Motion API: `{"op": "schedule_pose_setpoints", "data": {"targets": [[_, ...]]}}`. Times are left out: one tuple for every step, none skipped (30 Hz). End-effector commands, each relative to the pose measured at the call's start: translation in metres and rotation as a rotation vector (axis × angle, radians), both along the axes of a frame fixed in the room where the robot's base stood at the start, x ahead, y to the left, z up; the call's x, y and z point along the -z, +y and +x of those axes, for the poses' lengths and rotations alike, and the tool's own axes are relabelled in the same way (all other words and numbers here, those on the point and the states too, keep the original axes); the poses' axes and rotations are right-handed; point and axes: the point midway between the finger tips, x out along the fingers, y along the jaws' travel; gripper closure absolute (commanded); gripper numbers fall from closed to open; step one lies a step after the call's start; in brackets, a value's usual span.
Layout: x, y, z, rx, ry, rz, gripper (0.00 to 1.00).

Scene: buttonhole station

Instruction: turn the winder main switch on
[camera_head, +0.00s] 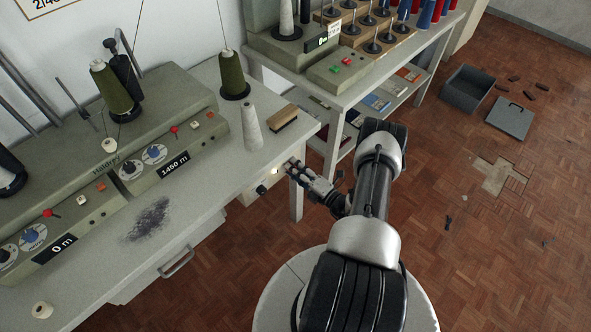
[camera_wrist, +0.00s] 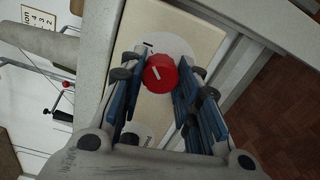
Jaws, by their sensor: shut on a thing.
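The red rotary knob (camera_wrist: 158,74) with a white pointer line is in the wrist view. It sits on a pale round dial on a cream panel (camera_wrist: 190,22), with a small dark mark at the dial's upper left. My gripper (camera_wrist: 160,82) is shut on the knob, with its blue-padded fingers on either side. In the head view my gripper (camera_head: 290,165) is at the front of the control box under the bench's right end, and the knob is hidden there. The grey-green winder (camera_head: 75,170) stands on the bench, with displays reading "1450 m" and "0 m".
A white cone (camera_head: 250,128) and a brush (camera_head: 283,118) stand near the bench corner. A dark fluff patch (camera_head: 148,218) lies on the bench. A grey crate (camera_head: 467,88) and its lid lie on the floor.

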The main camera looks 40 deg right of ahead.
Motion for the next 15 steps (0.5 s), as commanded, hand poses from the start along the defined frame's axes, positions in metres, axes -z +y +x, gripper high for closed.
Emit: {"op": "schedule_pose_setpoints", "data": {"targets": [[0.0003, 0.0003, -0.0002, -0.001, 0.000, 0.004, 0.94], [0.0003, 0.0003, -0.0002, -0.001, 0.001, 0.005, 0.94], [0.0003, 0.0003, -0.0002, 0.000, 0.000, 0.006, 0.94], [0.0003, 0.0003, -0.0002, 0.000, 0.000, 0.006, 0.94], [0.0003, 0.0003, -0.0002, 0.000, 0.000, 0.006, 0.94], [0.0003, 0.0003, -0.0002, 0.000, 0.000, 0.006, 0.94], [0.0003, 0.0003, -0.0002, 0.000, 0.000, 0.006, 0.94], [0.0003, 0.0003, -0.0002, 0.000, 0.000, 0.005, 0.94], [0.0003, 0.0003, -0.0002, 0.000, 0.000, 0.005, 0.94], [0.0002, 0.0003, -0.0002, 0.000, 0.000, 0.005, 0.94], [0.0002, 0.0003, -0.0002, 0.000, 0.000, 0.005, 0.94], [0.0002, 0.0003, -0.0002, 0.000, 0.000, 0.005, 0.67], [0.0002, 0.0003, -0.0002, 0.000, 0.000, 0.005, 0.65], [0.0002, 0.0003, -0.0002, 0.000, 0.000, 0.005, 0.63], [0.0002, 0.0003, -0.0001, 0.000, 0.000, 0.004, 0.61]]}}
